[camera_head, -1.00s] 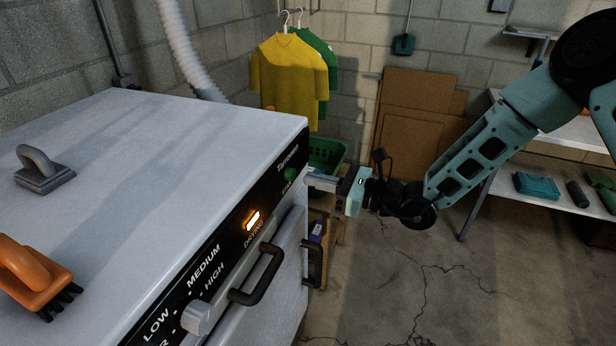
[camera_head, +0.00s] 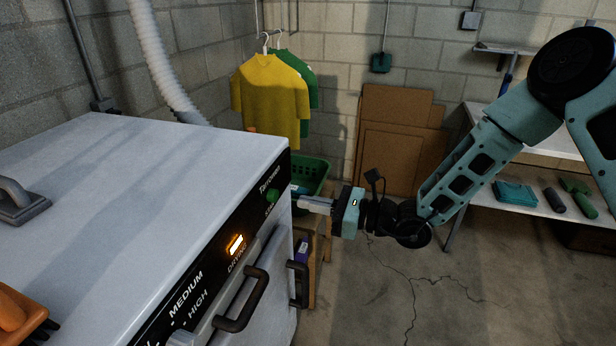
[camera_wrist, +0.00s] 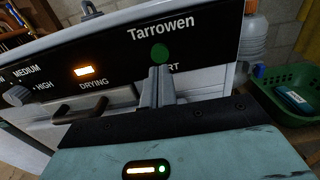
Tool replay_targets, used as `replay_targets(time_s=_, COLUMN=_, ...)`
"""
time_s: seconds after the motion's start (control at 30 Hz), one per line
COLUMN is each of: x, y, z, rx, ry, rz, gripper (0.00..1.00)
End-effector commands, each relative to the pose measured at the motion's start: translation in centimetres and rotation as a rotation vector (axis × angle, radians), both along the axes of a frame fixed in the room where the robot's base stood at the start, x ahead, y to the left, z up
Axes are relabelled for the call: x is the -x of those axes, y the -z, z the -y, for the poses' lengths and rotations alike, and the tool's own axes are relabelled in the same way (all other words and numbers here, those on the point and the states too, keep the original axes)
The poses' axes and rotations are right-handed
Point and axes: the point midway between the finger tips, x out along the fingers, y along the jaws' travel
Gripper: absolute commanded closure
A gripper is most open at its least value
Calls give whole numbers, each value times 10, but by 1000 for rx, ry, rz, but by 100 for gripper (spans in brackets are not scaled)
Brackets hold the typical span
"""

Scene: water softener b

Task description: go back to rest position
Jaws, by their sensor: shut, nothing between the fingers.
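My gripper (camera_head: 304,202) is shut and empty, beside the front panel of the white dryer (camera_head: 150,170). In the wrist view my gripper (camera_wrist: 157,75) points at the panel just below the green start button (camera_wrist: 159,53). The button also shows in the head view (camera_head: 271,196). I cannot tell whether the fingertips touch the panel. The orange DRYING light (camera_head: 236,244) is lit. My arm reaches in from the right.
Dark handles (camera_head: 243,300) stick out from the dryer front. A green basket (camera_head: 312,174) stands behind my gripper. A shelf (camera_head: 535,206) with tools is at right. A yellow shirt (camera_head: 270,95) hangs at the back. The floor (camera_head: 440,290) is clear.

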Motion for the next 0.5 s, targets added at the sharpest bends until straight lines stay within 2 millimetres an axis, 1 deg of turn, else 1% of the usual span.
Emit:
replay_targets(time_s=0.07, x=0, y=0, z=0, rx=0, ry=0, rz=0, gripper=100)
replay_targets(time_s=0.17, x=21, y=-10, z=-12, rx=37, ry=-94, rz=52, gripper=100)
replay_targets(time_s=0.27, x=67, y=-25, z=-31, rx=113, ry=-283, rz=159, gripper=100)
replay_targets(time_s=0.3, x=90, y=-31, z=-37, rx=155, ry=-378, rz=215, gripper=100)
replay_targets(time_s=0.33, x=109, y=-34, z=-40, rx=190, ry=-453, rz=260, gripper=100)
replay_targets(time_s=0.37, x=128, y=-36, z=-42, rx=225, ry=-528, rz=307, gripper=100)
replay_targets(time_s=0.4, x=152, y=-38, z=-42, rx=274, ry=-626, rz=369, gripper=100)
replay_targets(time_s=0.43, x=169, y=-39, z=-40, rx=311, ry=-698, rz=417, gripper=100)
replay_targets(time_s=0.47, x=185, y=-40, z=-38, rx=348, ry=-769, rz=466, gripper=100)
replay_targets(time_s=0.5, x=206, y=-39, z=-32, rx=399, ry=-862, rz=533, gripper=100)
